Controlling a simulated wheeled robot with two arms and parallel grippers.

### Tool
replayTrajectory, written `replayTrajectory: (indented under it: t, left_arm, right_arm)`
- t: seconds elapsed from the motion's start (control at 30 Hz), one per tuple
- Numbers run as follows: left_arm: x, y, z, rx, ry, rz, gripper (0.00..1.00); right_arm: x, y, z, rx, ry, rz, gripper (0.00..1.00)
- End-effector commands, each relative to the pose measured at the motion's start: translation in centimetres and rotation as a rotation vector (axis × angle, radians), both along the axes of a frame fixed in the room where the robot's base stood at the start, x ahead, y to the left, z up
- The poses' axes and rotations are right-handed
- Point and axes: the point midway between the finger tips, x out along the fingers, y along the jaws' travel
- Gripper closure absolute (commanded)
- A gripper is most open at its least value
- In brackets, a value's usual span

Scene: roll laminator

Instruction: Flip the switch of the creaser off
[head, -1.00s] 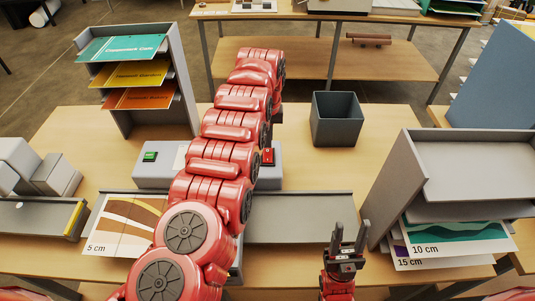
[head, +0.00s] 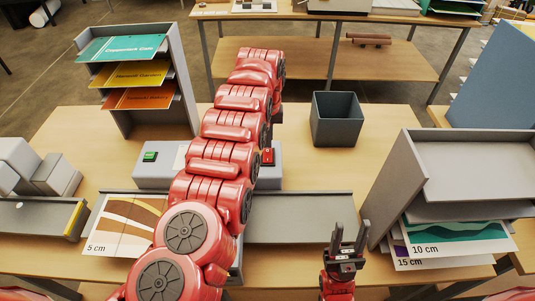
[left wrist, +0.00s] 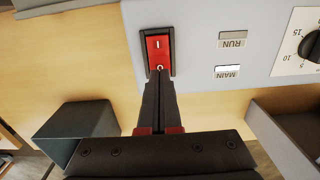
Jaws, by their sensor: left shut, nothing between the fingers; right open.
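The creaser (head: 153,178) is a grey machine on the table, partly hidden behind my left arm. Its red rocker switch (head: 268,156) sits at the right end of the housing. In the left wrist view the switch (left wrist: 157,50) shows I and O marks in a black frame. My left gripper (left wrist: 160,74) is shut and empty, its fingertips at the O end of the switch; I cannot tell whether they touch it. In the head view my left arm hides that gripper. My right gripper (head: 350,228) is open and empty near the table's front.
A dark open bin (head: 336,119) stands behind and right of the creaser. Grey racks (head: 428,180) with sheets stand at right and back left. A printed sheet (head: 126,226) lies at the front. The wrist view shows RUN and MAIN panels and a dial (left wrist: 312,46).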

Motion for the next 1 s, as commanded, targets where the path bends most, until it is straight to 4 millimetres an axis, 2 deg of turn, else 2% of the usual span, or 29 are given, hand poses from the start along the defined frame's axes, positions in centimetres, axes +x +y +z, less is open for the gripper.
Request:
replayTrajectory:
  t: [1.0]
  left_arm:
    - [0.0,0.0,-1.0,0.0,0.0,0.0,1.0]
  right_arm:
    - [0.0,0.0,-0.6,0.0,0.0,0.0,0.54]
